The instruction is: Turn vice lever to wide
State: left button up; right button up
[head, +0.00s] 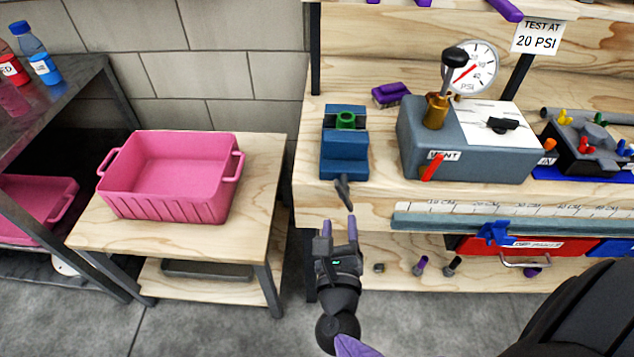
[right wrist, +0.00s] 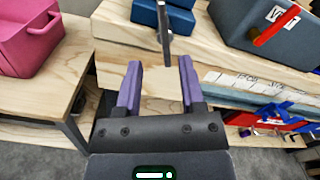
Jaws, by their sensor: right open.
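The blue vice (head: 344,150) sits on the wooden workbench near its left front corner, with a green part (head: 345,119) in its jaws. Its dark grey lever (head: 343,190) hangs at the front, over the bench edge. In the right wrist view the lever (right wrist: 164,32) stands about upright in the picture, beyond the fingertips. My right gripper (head: 338,230) is just in front of and below the lever. Its purple fingers (right wrist: 158,85) are open with nothing between them. I cannot see contact with the lever. My left gripper is not in view.
A grey test box (head: 465,140) with gauge and red vent lever (head: 432,168) stands right of the vice. A purple brush (head: 391,94) lies behind. A ruler rail (head: 500,215) runs along the bench front. A pink bin (head: 172,175) stands on the left table, across a gap.

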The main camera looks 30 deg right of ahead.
aim_at(343, 197)
jog(key=x, duration=0.8)
jog(key=shift+d+r+b, duration=0.1)
jog(key=shift+d+b, duration=0.1)
jog(key=shift+b, duration=0.1)
jog(key=shift+w+d, duration=0.3)
jog(key=shift+w, duration=0.15)
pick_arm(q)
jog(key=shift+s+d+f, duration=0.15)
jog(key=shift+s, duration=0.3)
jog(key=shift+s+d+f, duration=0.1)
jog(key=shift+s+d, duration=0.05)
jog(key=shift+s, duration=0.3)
pick_arm(e)
grip_shut()
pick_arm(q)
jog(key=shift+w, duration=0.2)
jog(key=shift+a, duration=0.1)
